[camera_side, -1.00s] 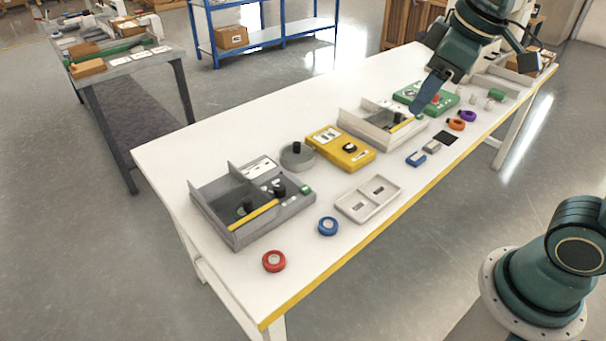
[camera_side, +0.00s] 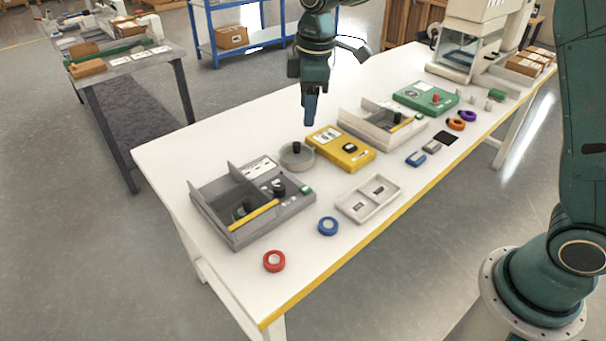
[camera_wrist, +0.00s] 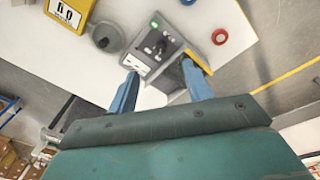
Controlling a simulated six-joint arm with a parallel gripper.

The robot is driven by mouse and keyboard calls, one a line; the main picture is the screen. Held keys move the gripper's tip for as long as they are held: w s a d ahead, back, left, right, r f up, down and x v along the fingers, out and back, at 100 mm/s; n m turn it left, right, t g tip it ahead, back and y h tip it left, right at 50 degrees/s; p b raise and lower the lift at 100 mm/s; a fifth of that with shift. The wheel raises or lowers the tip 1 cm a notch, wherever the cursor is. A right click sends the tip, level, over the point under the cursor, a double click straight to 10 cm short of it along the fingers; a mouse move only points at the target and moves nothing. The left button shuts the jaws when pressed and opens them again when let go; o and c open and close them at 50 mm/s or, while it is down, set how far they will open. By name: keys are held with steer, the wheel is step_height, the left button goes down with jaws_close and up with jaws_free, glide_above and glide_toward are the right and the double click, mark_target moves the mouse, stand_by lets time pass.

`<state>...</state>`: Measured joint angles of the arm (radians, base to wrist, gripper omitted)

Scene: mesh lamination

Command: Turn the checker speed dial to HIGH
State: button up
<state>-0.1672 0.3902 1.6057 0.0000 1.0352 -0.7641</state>
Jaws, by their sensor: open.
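No readable label tells me which device is the checker.
A round grey piece with a black knob (camera_side: 296,156) stands between the grey unit and yellow box. A pale tray (camera_side: 385,202), blue ring (camera_side: 328,226) and red ring (camera_side: 274,261) lie in front. A beige open unit (camera_side: 365,131) and green box (camera_side: 418,96) stand further right.

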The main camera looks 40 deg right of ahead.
mark_target(279, 186)
steer(key=w+a+f+n+g, duration=0.1)
steer(key=w+a+f+n, duration=0.2)
steer(key=w+f, duration=0.3)
step_height(279, 186, down, 3)
steer(key=shift+a+f, duration=0.2)
steer(key=shift+a, duration=0.15)
steer(key=shift+f, duration=0.1)
step_height(279, 186, down, 14)
steer(key=shift+r, duration=0.2)
stand_by(0.4)
steer(key=c, duration=1)
